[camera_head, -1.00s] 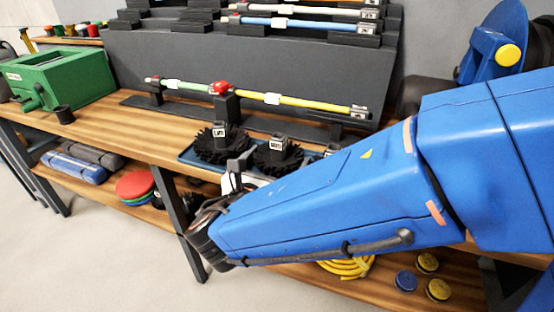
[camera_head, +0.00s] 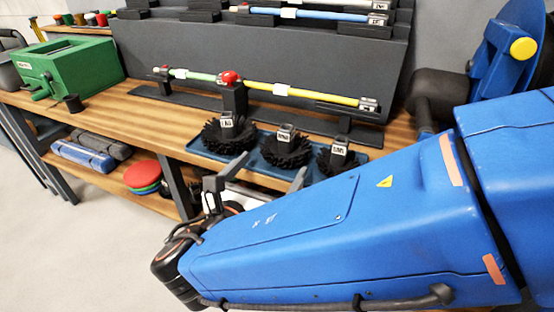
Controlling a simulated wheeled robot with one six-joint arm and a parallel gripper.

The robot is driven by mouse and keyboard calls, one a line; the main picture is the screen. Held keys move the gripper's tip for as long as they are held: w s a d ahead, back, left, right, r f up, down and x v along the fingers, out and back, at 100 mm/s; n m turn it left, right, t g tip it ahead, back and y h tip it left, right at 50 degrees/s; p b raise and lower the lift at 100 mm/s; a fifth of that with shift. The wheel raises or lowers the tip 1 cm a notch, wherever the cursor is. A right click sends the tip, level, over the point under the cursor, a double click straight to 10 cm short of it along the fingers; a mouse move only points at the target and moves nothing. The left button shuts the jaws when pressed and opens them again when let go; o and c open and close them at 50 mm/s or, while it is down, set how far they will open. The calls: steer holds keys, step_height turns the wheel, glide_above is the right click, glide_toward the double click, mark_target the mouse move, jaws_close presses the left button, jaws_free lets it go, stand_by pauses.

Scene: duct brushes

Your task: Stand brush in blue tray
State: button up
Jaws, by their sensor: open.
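The blue tray (camera_head: 202,151) lies on the wooden bench, below the rod rack. Three black round brushes with labelled square tops stand in it: a left brush (camera_head: 226,135), a middle brush (camera_head: 287,150) and a smaller right brush (camera_head: 337,158). My gripper (camera_head: 228,186) is in front of the tray, below the bench's front edge in the picture. My blue arm hides part of the bench at the right and the tray's front right.
A jointed green and yellow rod (camera_head: 290,92) with a red clamp (camera_head: 229,78) rests on black stands behind the tray. More rods sit on the stepped rack above. A green box machine (camera_head: 75,65) stands at the left. The bench (camera_head: 140,112) is bare left of the tray.

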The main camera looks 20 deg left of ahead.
steer(key=shift+s+a+r, duration=0.1)
steer(key=shift+s+r, duration=0.1)
steer(key=shift+s, duration=1.5)
